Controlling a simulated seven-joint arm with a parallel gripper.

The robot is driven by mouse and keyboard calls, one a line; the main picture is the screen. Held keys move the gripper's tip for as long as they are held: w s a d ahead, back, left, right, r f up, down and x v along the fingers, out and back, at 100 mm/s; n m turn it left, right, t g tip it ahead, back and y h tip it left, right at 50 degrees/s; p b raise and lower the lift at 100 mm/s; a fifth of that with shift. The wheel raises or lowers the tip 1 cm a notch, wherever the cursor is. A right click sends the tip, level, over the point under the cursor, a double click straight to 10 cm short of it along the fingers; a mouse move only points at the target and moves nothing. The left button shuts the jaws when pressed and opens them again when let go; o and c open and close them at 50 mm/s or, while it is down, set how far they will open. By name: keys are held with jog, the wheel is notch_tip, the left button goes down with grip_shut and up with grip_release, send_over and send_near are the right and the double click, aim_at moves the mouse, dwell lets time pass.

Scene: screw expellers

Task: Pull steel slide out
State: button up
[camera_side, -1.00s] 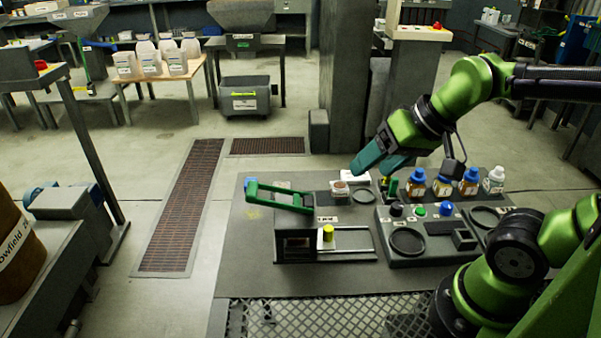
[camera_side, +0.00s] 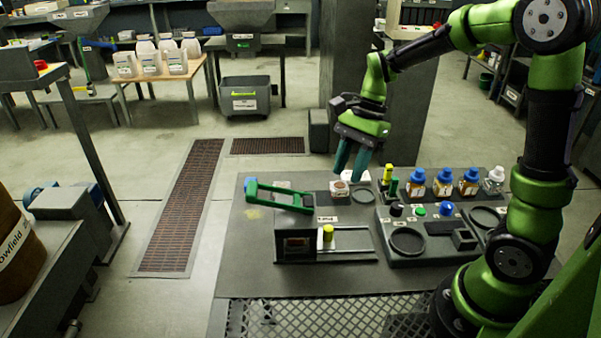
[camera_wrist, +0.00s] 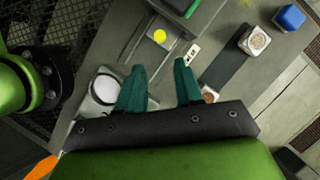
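The steel slide (camera_side: 350,240) is a pale flat strip running right from a dark housing (camera_side: 296,245) on the bench. A yellow-topped knob (camera_side: 328,232) stands at the housing's right side. The yellow knob top also shows in the wrist view (camera_wrist: 160,36), beyond the fingertips. My gripper (camera_side: 350,176) points down above the back of the bench, behind and slightly right of the knob. Its two teal fingers (camera_wrist: 159,65) are apart with nothing between them. It does not touch the slide or knob.
A small jar (camera_side: 339,188) stands below the fingers. Several blue-capped bottles (camera_side: 443,182) and a control panel with knobs (camera_side: 410,240) stand to the right.

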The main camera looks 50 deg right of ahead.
aim_at(329, 227)
jog(key=x, duration=1.4)
jog(key=shift+r, duration=0.1)
grip_shut()
